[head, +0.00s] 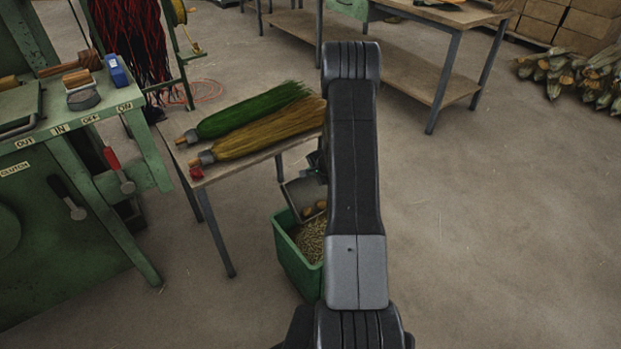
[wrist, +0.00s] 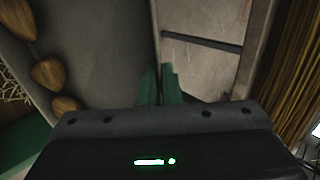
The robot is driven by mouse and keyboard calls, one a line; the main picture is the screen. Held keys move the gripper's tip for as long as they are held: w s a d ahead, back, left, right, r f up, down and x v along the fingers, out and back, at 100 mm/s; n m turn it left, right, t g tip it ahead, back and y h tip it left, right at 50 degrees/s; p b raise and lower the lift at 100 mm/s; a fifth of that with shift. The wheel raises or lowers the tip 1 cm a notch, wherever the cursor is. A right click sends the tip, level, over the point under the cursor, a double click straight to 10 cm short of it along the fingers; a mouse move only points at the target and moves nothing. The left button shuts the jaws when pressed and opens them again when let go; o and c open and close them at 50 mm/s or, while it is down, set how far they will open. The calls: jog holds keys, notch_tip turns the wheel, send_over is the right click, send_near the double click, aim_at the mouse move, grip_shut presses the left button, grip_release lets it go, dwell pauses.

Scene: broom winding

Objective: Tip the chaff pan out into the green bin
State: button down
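The chaff pan (head: 299,196) is a grey metal pan, tilted above the green bin (head: 297,269). Several brown rounded lumps lie along its low edge; in the wrist view the pan (wrist: 95,50) fills the upper left, with the lumps at the far left. The bin stands on the floor with straw-coloured chaff inside; its right side is hidden behind my arm. In the wrist view my gripper's green fingertips (wrist: 160,88) are close together on the pan's right edge. In the head view my arm hides most of the gripper.
A small table (head: 240,165) beside the bin carries a green broom (head: 255,109) and a tan broom (head: 265,133). A green machine bench (head: 75,120) stands at the left. A workbench (head: 440,80) stands at the back.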

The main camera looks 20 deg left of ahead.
jog(key=shift+s+d+b, duration=0.1)
jog(key=shift+d+b, duration=0.05)
jog(key=shift+b, duration=0.65)
jog(key=b, duration=0.2)
jog(key=r+y+b, duration=0.1)
jog(key=b, duration=0.1)
jog(key=shift+s+d+t, duration=0.2)
jog(key=shift+d+t, duration=0.05)
jog(key=shift+t, duration=0.15)
jog(key=s+d+r+y+b, duration=0.1)
jog(key=b, duration=0.5)
jog(key=shift+d+t, duration=0.15)
jog(key=shift+t, duration=0.25)
jog(key=s+d+t+y+b, duration=0.8)
jog(key=s+d+y+b, duration=0.2)
jog(key=d+y+b, duration=0.1)
jog(key=shift+d+r+b, duration=0.4)
jog(key=shift+d+b, duration=0.4)
jog(key=shift+d, duration=0.1)
dwell(0.6)
